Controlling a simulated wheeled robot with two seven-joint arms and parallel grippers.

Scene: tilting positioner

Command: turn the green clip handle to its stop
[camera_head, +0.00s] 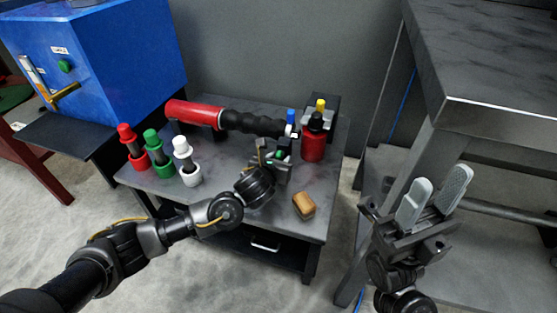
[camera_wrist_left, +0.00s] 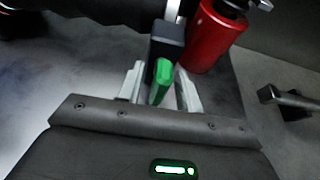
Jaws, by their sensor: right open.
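The green clip handle (camera_wrist_left: 161,84) shows in the left wrist view as a short green bar at the lower end of a dark block (camera_wrist_left: 167,42). In the head view only a small green patch of the handle (camera_head: 280,155) shows, mostly hidden by my left gripper (camera_head: 276,149). My left gripper's pale fingers (camera_wrist_left: 160,77) stand either side of the handle, with narrow gaps visible, so it looks open around it. My right gripper (camera_head: 433,190) is open and empty, well to the right of the low table.
The low grey table (camera_head: 240,205) carries red, green and white capped pieces (camera_head: 184,160) at left, a red cylinder with a black hose (camera_head: 195,113), a red bottle (camera_head: 313,146) and a tan block (camera_head: 304,205). A blue cabinet (camera_head: 110,50) stands left, a tall bench (camera_head: 490,60) right.

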